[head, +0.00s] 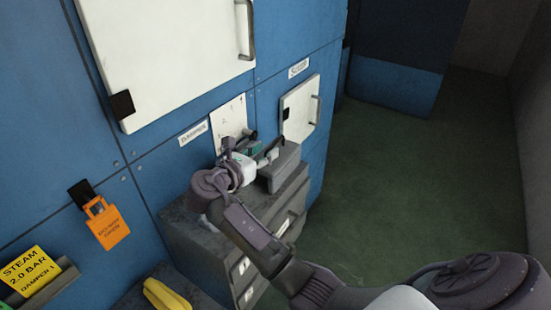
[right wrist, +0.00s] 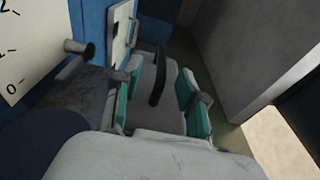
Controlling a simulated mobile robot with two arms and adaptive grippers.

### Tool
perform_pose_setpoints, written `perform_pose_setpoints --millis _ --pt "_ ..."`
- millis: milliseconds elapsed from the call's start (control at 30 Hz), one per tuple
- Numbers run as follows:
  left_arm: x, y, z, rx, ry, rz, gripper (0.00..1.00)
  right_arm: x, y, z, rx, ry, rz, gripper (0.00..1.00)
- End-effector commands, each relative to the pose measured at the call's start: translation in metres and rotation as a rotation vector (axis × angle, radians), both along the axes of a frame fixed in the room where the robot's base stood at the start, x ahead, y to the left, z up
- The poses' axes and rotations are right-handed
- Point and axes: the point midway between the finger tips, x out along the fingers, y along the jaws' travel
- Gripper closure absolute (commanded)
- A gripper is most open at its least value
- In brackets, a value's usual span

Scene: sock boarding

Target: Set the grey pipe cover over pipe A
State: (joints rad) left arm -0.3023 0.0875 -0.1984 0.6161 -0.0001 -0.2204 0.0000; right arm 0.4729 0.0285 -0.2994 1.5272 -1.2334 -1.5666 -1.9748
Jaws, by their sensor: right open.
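A grey block with a dark handle, which looks like the grey pipe cover (head: 284,168), sits on top of the grey cabinet by the blue wall. My right gripper (head: 261,156) is at its near left side, by the handle. In the right wrist view the teal fingers of the gripper (right wrist: 157,92) are spread apart, with the grey cover (right wrist: 147,110) and its dark handle showing between them. I cannot tell whether the fingers touch it. No pipe marked A can be made out. My left gripper is out of view.
The grey cabinet (head: 190,228) has drawers. A white scale plate (head: 228,118) and a dark-ended lever (right wrist: 72,47) are on the wall close to my right gripper. A white hatch (head: 300,108) is behind the cover. Green floor (head: 400,170) is clear at the right.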

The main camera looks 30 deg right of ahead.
Motion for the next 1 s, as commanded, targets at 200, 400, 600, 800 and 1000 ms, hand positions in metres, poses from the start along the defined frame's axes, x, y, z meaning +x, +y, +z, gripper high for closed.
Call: perform_pose_setpoints --millis 200,400,600,800,1000 --pt "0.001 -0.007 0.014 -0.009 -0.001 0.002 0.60 0.007 -0.019 0.003 -0.001 0.002 -0.002 0.58" --pt "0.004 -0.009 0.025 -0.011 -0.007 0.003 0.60 0.018 -0.045 -0.002 -0.002 0.004 0.000 0.58" --pt "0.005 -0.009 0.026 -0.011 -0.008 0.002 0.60 0.021 -0.051 -0.006 0.001 0.001 0.001 0.58" --pt "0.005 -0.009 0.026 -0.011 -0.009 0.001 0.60 0.020 -0.051 -0.006 0.001 0.001 0.001 0.72" --pt "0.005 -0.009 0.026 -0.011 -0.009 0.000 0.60 0.020 -0.051 -0.005 0.001 0.001 0.001 1.00"
